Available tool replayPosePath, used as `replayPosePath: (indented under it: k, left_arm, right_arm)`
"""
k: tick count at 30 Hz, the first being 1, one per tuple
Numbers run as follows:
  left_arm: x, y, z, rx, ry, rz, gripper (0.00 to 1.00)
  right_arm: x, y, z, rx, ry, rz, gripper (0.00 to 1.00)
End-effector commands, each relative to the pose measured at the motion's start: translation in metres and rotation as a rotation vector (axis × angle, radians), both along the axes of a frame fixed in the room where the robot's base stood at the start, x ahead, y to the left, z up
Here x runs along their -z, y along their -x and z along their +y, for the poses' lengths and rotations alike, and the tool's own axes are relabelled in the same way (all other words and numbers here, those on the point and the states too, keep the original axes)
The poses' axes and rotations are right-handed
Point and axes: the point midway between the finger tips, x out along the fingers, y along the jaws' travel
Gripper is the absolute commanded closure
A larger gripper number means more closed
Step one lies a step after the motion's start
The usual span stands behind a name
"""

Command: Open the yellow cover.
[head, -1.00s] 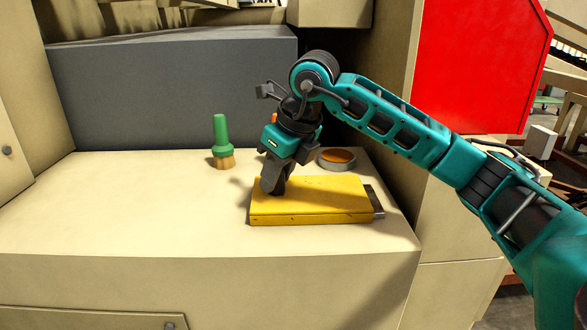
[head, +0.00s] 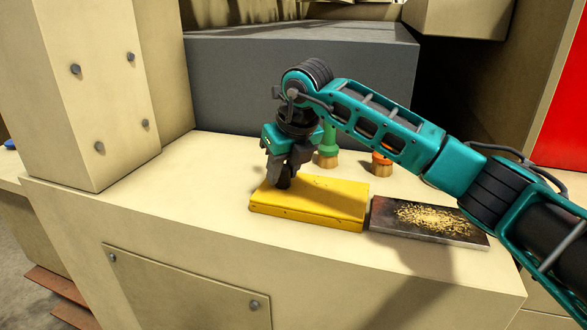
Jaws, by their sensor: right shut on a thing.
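The yellow cover (head: 325,202) is a flat slab on the cream bench top, in the middle of the head view. The gripped part is hidden by the fingers. My left gripper is not in view.
A green-handled brush (head: 328,150) stands behind the cover, partly hidden by my right arm. An orange-topped item (head: 381,164) stands to its right. A cream post (head: 85,90) rises at the left. A grey block (head: 235,85) closes off the back.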

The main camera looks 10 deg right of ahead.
Motion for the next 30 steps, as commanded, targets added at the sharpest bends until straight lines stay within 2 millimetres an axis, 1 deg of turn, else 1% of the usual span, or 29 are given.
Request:
replayPosePath:
  k: [7,8,15,21,24,26,30]
  left_arm:
    - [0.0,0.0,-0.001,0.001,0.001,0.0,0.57]
    - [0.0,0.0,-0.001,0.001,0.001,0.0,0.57]
    - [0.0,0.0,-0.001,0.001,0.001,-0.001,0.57]
    - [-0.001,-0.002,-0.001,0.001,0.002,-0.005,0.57]
    - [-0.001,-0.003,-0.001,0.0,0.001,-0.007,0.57]
    - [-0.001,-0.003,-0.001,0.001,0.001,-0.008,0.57]
    - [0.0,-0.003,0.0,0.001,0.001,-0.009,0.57]
  right_arm:
    - [0.0,0.0,0.001,-0.003,-0.001,-0.001,1.0]
    - [0.0,0.0,0.001,-0.002,-0.002,0.0,0.64]
    - [0.0,0.0,0.0,-0.002,-0.001,0.0,0.41]
    - [0.0,0.0,0.0,0.0,-0.001,0.0,0.41]
    - [-0.003,0.001,-0.001,0.0,-0.001,-0.001,0.41]
    - [-0.009,0.003,-0.001,0.0,-0.002,-0.002,0.41]
    - [-0.031,0.011,-0.005,-0.001,-0.001,-0.005,0.41]
